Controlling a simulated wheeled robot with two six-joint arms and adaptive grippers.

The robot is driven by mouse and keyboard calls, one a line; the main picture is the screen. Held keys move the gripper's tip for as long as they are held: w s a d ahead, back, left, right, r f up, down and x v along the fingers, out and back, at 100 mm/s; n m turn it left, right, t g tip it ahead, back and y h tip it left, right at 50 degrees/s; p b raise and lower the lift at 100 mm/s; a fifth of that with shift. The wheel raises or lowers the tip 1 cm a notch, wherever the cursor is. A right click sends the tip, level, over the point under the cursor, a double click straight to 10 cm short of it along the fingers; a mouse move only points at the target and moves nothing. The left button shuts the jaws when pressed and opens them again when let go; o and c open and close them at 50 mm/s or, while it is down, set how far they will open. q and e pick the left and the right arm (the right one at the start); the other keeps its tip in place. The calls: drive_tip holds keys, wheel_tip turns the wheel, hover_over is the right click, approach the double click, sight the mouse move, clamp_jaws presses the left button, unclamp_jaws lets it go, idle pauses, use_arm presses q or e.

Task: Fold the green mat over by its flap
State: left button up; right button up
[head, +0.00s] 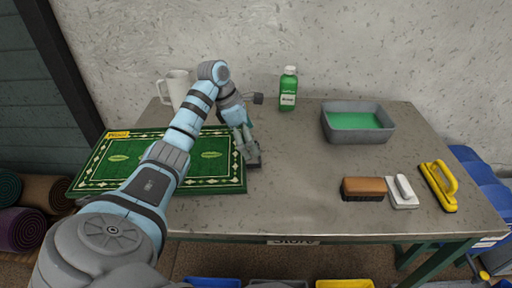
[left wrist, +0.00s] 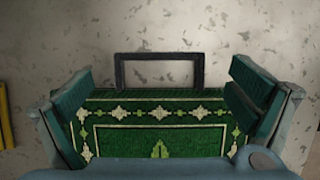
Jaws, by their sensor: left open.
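The green mat (head: 110,174), with a cream and gold border pattern, lies flat on the left part of the table. A dark rectangular loop (left wrist: 160,56) sticks out from the mat's edge in the left wrist view; it looks like the flap. In the head view it is mostly hidden by the gripper. My left gripper (head: 250,150) is at the mat's right edge, pointing down. In the left wrist view its teal fingers stand wide apart, one on each side of the loop, with nothing between them held. My right gripper is not in view.
A white jug (head: 176,88) and a green bottle (head: 288,90) stand at the back. A grey tub (head: 379,136) with green liquid is at the back right. A wooden brush (head: 363,188), a white scraper (head: 402,192) and a yellow-handled tool (head: 438,187) lie front right. The table's middle is clear.

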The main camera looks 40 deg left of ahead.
use_arm(q)
drive_tip(key=x, duration=0.4)
drive_tip(key=shift+a, duration=0.1)
drive_tip(key=shift+c, duration=0.4)
drive_tip(key=c, duration=1.3)
drive_tip(key=shift+r, duration=0.65)
drive_tip(key=shift+c, duration=0.2)
drive_tip(key=s+a+r+t+h, duration=0.2)
drive_tip(key=r, duration=0.5)
drive_tip(key=s+a+r+t+h, duration=0.1)
drive_tip(key=r+t+h, duration=0.1)
drive_tip(key=r, duration=0.4)
drive_tip(key=shift+s+a+r, duration=0.4)
